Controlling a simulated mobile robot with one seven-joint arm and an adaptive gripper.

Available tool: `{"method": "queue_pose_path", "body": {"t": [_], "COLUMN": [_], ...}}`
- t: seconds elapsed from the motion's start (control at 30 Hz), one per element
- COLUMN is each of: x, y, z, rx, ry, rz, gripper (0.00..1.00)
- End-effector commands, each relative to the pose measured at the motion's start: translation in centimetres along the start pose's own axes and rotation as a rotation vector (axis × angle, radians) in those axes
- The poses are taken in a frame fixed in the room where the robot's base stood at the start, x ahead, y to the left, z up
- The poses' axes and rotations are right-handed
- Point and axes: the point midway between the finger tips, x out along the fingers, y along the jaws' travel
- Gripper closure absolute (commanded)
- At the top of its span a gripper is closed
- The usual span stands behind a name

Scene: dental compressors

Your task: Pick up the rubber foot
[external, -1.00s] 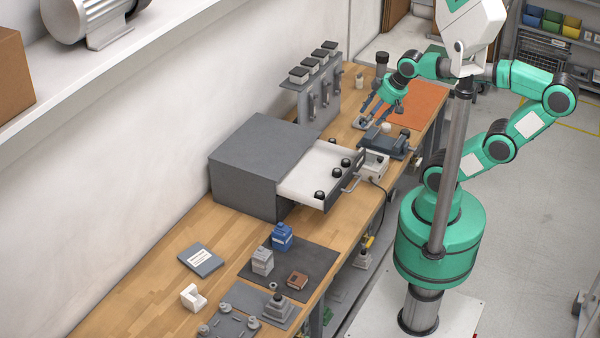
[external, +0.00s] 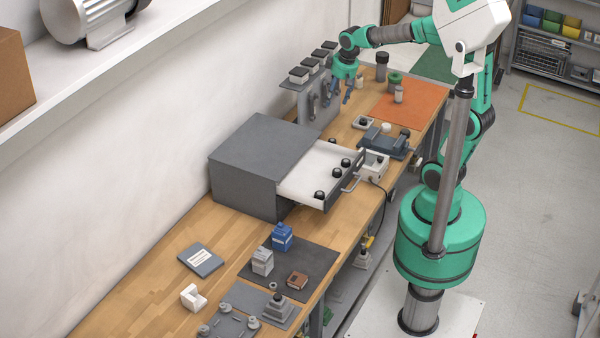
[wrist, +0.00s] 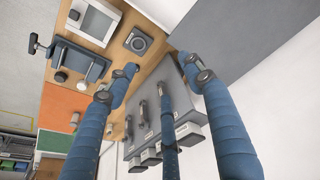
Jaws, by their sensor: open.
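Several small black round pieces that look like rubber feet lie in the open white drawer (external: 299,185); one (external: 320,195) sits near its front corner. Another dark round piece (external: 363,121) sits in a small square tray (external: 357,125) beside the vise; this tray also shows in the wrist view (wrist: 130,52) with a dark ring-like shape inside. Which piece is the task's rubber foot I cannot tell. My gripper (external: 347,98) is raised in front of the wall-side rack, above and left of the small tray. Its blue fingers (wrist: 166,76) are spread open with nothing between them.
The grey rack (external: 318,100) with hanging tools stands close to my fingers. The grey drawer cabinet (external: 250,165) is in front of it. A vise (external: 388,142), an orange mat (external: 408,108) and a dark cylinder (external: 381,68) are nearby. Bare bench shows left of the cabinet.

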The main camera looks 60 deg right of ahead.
Motion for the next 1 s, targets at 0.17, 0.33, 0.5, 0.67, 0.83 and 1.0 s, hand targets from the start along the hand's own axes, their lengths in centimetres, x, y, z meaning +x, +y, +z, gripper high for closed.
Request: {"method": "queue_pose_path", "body": {"t": [0.17,0.33,0.5,0.67,0.83,1.0], "x": [4.4,8.9,13.8,18.8,23.3,26.0], "y": [3.4,6.9,10.6,14.2,17.4,19.2], "z": [-3.3,-5.7,-7.4,-8.2,-8.4,-8.3], "rx": [0.038,0.072,0.106,0.138,0.166,0.181], "ry": [-0.055,-0.103,-0.15,-0.194,-0.23,-0.251], "rz": [0.008,0.012,0.013,0.011,0.008,0.005], "gripper": [0.48,0.48,0.48,0.48,0.48,0.48]}}
